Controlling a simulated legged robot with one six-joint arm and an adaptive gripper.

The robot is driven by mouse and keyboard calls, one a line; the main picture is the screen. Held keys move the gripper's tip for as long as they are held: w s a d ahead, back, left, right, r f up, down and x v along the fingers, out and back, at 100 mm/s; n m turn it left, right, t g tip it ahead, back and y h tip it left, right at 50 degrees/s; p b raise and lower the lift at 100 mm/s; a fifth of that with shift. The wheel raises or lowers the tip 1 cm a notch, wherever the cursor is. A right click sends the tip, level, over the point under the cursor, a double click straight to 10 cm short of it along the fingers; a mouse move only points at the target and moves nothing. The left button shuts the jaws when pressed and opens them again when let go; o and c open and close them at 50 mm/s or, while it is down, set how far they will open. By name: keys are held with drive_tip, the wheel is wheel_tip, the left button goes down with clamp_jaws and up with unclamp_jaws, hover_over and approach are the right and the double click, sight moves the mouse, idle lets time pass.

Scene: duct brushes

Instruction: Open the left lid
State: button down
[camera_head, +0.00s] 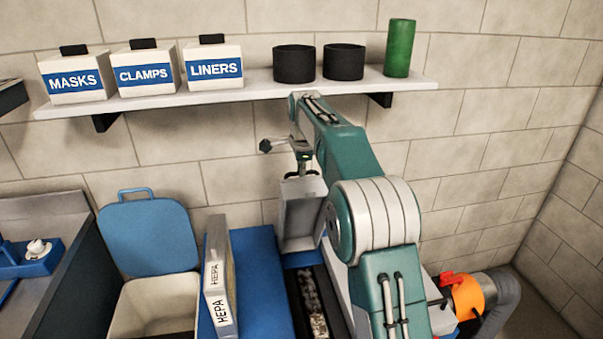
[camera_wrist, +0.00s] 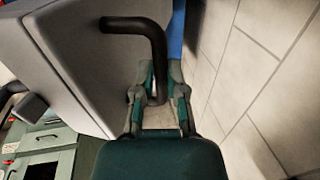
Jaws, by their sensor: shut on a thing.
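A grey lid (camera_head: 298,213) stands steeply raised above a dark open channel (camera_head: 311,300) with grey and brown debris inside. In the wrist view the lid (camera_wrist: 85,50) fills the upper left, with a black bent handle (camera_wrist: 148,32) beside its face. My gripper (camera_wrist: 159,95) is shut on this handle, one finger on each side of its lower leg. In the head view my gripper (camera_head: 303,170) is at the lid's top edge, partly hidden by the lid and arm. My arm hides the area to the right of the channel.
A white bin with a raised blue lid (camera_head: 148,236) and upright HEPA boxes (camera_head: 219,280) stand left of the channel. A shelf (camera_head: 257,88) with boxes, black cylinders and a green cylinder (camera_head: 399,48) is above. An orange fitting (camera_head: 467,297) with a grey hose is at right.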

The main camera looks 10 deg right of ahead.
drive_tip(key=shift+f, duration=0.25)
drive_tip(key=c, duration=0.7)
unclamp_jaws()
drive_tip(key=shift+r, duration=0.1)
drive_tip(key=shift+r, duration=0.15)
drive_tip(key=r, duration=0.3)
drive_tip(key=s+r, duration=0.1)
drive_tip(key=r, duration=0.3)
drive_tip(key=s+r, duration=0.1)
drive_tip(key=r, duration=0.3)
drive_tip(key=shift+r, duration=0.2)
drive_tip(key=shift+c, duration=0.2)
